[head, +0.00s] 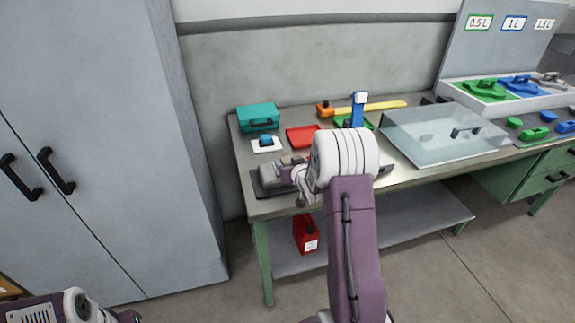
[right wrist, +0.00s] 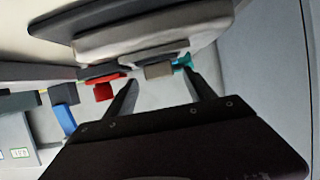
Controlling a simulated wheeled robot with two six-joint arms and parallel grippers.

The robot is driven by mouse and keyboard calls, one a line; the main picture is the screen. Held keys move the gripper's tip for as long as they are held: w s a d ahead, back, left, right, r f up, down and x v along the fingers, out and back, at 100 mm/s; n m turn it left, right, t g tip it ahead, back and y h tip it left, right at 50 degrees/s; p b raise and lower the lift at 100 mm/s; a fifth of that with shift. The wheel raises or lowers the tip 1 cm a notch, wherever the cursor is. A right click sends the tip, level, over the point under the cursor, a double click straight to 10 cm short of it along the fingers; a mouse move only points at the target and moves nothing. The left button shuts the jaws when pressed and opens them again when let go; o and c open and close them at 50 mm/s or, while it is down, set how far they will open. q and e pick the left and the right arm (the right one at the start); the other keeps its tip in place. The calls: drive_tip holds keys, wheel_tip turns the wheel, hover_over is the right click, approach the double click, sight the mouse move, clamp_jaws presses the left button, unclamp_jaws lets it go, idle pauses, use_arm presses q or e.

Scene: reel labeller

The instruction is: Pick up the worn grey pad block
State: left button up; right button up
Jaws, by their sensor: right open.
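The worn pad block (right wrist: 158,70) is a small grey-brown block in the right wrist view. It sits at the edge of the grey reel labeller (right wrist: 135,35), which also shows on the bench's near left corner in the head view (head: 270,178). My right gripper (right wrist: 165,92) is open, and the block appears between its two dark fingers, beyond the tips. I see no contact. In the head view my right wrist covers part of the labeller, and I cannot make out the block there. Only part of my left arm shows at bottom left; its fingers are not visible.
Behind the labeller are a white tray (head: 258,149) with a blue piece, a teal case (head: 258,118) and a red tray (head: 302,143). A clear bin (head: 440,138) stands to the right. A grey cabinet (head: 100,130) stands left of the bench.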

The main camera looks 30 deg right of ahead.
drive_tip(key=x, duration=0.3)
drive_tip(key=shift+f, duration=0.1)
drive_tip(key=shift+s, duration=0.15)
drive_tip(key=shift+c, duration=0.6)
clamp_jaws()
drive_tip(key=shift+r, duration=0.2)
drive_tip(key=shift+r, duration=0.4)
drive_tip(key=r, duration=0.2)
drive_tip(key=d+r, duration=0.1)
drive_tip(key=r, duration=0.1)
drive_tip(key=shift+s+d+p, duration=0.15)
drive_tip(key=shift+s+p, duration=0.05)
drive_tip(key=shift+p, duration=0.15)
drive_tip(key=s+d+r+p, duration=0.3)
drive_tip(key=d+r, duration=0.3)
drive_tip(key=d, duration=0.3)
drive_tip(key=shift+s+d, duration=0.15)
drive_tip(key=shift+d, duration=0.25)
